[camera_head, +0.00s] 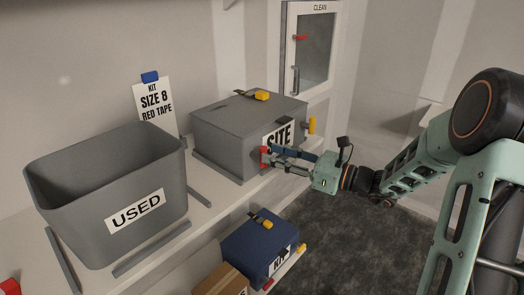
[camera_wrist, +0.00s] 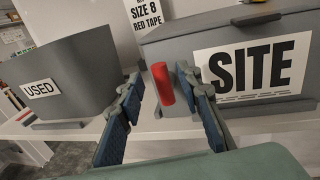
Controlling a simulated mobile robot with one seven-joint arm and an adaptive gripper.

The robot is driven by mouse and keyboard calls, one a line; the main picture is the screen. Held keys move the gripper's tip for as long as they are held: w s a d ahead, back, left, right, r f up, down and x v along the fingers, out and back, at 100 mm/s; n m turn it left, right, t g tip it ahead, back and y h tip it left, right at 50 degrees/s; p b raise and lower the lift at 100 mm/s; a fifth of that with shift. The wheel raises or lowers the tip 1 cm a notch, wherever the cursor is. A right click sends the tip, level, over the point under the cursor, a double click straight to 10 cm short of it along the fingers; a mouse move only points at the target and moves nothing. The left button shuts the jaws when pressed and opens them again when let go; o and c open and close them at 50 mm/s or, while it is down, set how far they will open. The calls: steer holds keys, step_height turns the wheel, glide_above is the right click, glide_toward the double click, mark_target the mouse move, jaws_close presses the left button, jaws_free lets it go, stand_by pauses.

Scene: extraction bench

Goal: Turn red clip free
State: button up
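The red clip (camera_head: 264,155) is on the front of the grey SITE box (camera_head: 225,133), near the left end of its labelled face. In the wrist view the red clip (camera_wrist: 163,84) is a red cylinder, slightly tilted. My gripper (camera_head: 274,156) is at the clip in the head view and partly covers the box front. In the wrist view my gripper (camera_wrist: 157,82) is open, with the clip between the two blue fingers. The clip is nearer the right finger; I cannot tell whether they touch. A yellow clip (camera_head: 312,125) is at the box's right end.
A grey USED bin (camera_head: 100,180) stands left on the white bench, with a SIZE 8 RED TAPE card (camera_head: 156,105) behind. A blue box (camera_head: 255,245) and a cardboard box (camera_head: 222,280) are lower down. A CLEAN cabinet (camera_head: 313,50) is at the back. Dark floor lies clear below my arm.

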mark_target(263, 166)
steer(key=shift+x, duration=2.1)
steer(key=shift+c, duration=0.6)
jaws_close()
